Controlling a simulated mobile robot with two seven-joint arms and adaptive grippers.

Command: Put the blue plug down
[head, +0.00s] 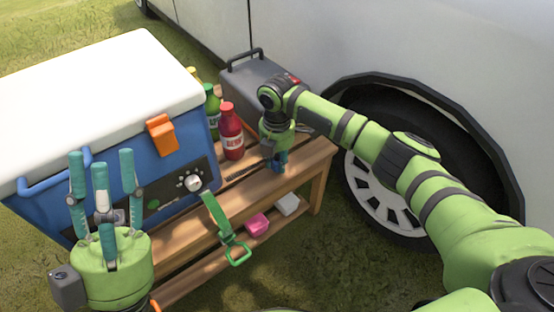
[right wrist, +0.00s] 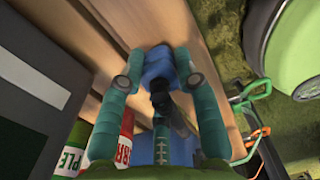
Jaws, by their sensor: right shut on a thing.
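The blue plug (right wrist: 157,66) is between the fingertips of my right gripper (right wrist: 158,80) in the right wrist view, with a black part trailing back from it toward the palm. The gripper is shut on it. Wooden planks of the bench (right wrist: 95,25) lie directly beneath; I cannot tell if the plug touches them. In the head view my right gripper (head: 280,160) points down at the right end of the wooden bench (head: 312,160), and the plug is mostly hidden by the fingers. My left gripper (head: 102,190) is empty, its fingers pointing up and spread apart, in front of the cooler.
A blue cooler with a white lid (head: 100,90) fills the bench's left. A red bottle (head: 231,132) and a green bottle (head: 211,108) stand left of my right gripper. A grey box (head: 255,80) stands behind. A green strap (head: 217,212) hangs in front; a vehicle wheel (head: 385,195) is right.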

